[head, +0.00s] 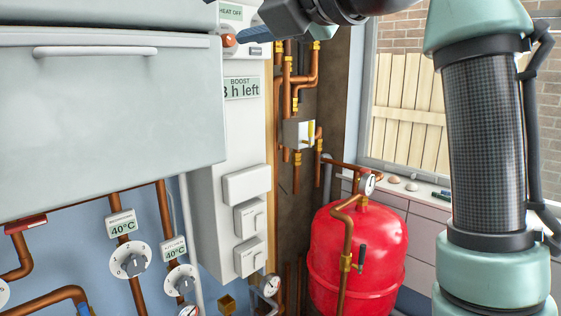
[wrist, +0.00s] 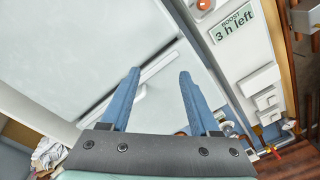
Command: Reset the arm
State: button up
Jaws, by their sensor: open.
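My gripper (head: 254,36) is at the top of the head view, with a blue finger in front of the white control panel (head: 205,185). In that view the finger overlaps the area beside an orange button (head: 229,40); I cannot tell whether they touch. In the wrist view my gripper (wrist: 159,72) has two blue fingers spread apart with nothing between them. My arm (head: 485,150) rises at the right of the head view and bends over the top, partly out of frame. The panel's display (head: 241,87) reads "BOOST 3 h left", and a label above (head: 231,12) reads "HEAT OFF".
A large pale cabinet (head: 110,115) with a bar handle (head: 95,51) stands at the left. Copper pipes and dials (head: 130,261) are below it. A red tank (head: 357,255) stands behind, near a window and a grey counter.

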jog(key=s+d+f+m+t+h, duration=0.2)
jog(key=s+m+t+h, duration=0.4)
jog(key=m, duration=1.2)
jog(key=s+d+f+m+t+h, duration=0.2)
jog(key=s+m+t+h, duration=0.4)
jog(key=m, duration=1.2)
jog(key=s+t, duration=0.2)
jog(key=s, duration=0.2)
jog(key=shift+s+d+t, duration=0.4)
jog(key=shift+w, duration=0.15)
